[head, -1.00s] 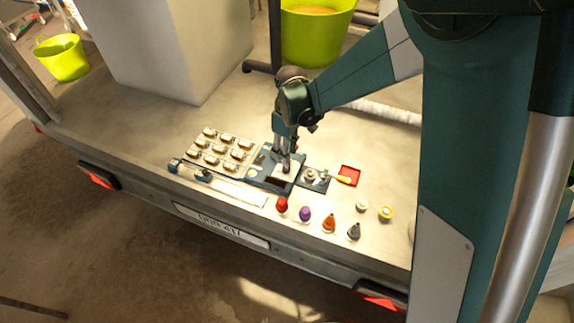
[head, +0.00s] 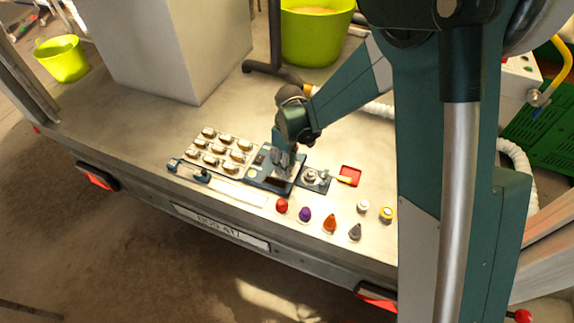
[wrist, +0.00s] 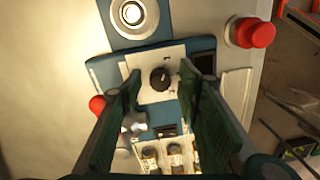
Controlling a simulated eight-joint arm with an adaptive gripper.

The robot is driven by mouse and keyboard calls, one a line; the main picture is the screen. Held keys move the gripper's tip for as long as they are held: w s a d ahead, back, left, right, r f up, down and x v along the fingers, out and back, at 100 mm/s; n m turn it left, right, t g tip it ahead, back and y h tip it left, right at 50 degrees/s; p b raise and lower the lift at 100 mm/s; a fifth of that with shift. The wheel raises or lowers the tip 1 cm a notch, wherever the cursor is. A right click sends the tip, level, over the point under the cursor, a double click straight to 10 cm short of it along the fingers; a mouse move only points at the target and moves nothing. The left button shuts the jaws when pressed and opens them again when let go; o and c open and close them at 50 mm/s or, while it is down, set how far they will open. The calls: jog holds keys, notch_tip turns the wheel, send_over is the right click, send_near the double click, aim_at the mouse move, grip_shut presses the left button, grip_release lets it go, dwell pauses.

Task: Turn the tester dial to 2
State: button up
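The tester is a blue box (head: 256,179) with a pale top plate, lying on the trailer bed in the head view. The wrist view shows its black round dial (wrist: 160,78) on a white plate, with a light pointer mark near its upper edge. I cannot read the numbers around the dial. My gripper (wrist: 160,70) is open, with its two dark green fingers on either side of the dial in that view. It also shows in the head view (head: 286,172), low over the tester and hiding the dial. I cannot tell whether the fingers touch the dial.
A tray of several pale parts (head: 221,149) lies left of the tester. A blue base with a round metal piece (head: 315,178) and a red tray (head: 349,175) stand to its right. A red knob (head: 281,205) and several coloured pieces lie in front.

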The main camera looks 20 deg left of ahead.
jog(key=c, duration=0.9)
jog(key=shift+m, duration=0.3)
jog(key=m+b, duration=0.1)
jog(key=m, duration=0.4)
jog(key=shift+s+m, duration=0.1)
jog(key=shift+m, duration=0.3)
jog(key=m, duration=0.5)
jog(key=shift+m, duration=0.3)
jog(key=o, duration=0.9)
